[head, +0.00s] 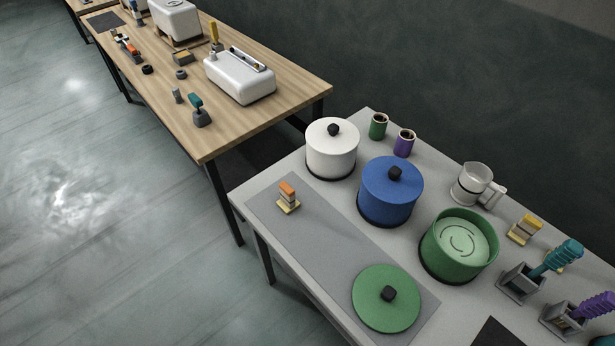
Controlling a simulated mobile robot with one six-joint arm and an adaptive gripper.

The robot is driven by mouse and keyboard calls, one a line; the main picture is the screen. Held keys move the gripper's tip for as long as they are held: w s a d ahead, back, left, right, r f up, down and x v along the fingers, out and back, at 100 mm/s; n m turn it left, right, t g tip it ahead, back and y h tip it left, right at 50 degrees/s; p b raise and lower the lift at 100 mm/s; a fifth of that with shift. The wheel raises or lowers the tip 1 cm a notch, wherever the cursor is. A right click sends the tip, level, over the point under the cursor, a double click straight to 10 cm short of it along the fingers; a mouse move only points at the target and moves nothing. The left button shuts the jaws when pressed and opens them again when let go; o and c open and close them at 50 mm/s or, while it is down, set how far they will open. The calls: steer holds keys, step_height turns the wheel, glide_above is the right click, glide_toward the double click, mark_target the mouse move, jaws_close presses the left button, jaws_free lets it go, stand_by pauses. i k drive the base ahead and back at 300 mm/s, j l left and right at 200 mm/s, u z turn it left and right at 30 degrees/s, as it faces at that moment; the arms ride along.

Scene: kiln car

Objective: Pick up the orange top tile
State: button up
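The orange top tile (287,188) lies on top of a small stack near the left end of the grey mat. Under it are a pale tile (289,199) and a wider yellow base (289,209). The stack stands upright and apart from the pots. My gripper is not in view.
The grey mat (320,243) is bare between the stack and a green lid (387,298). A white pot (331,148), a blue pot (390,190) and an open green pot (458,246) stand behind it. A wooden table (220,130) with tools stands at the upper left.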

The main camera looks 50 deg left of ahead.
mark_target(287, 202)
steer(key=u, duration=2.05)
steer(key=z, duration=3.45)
steer(key=u, duration=3.45)
steer(key=z, duration=0.35)
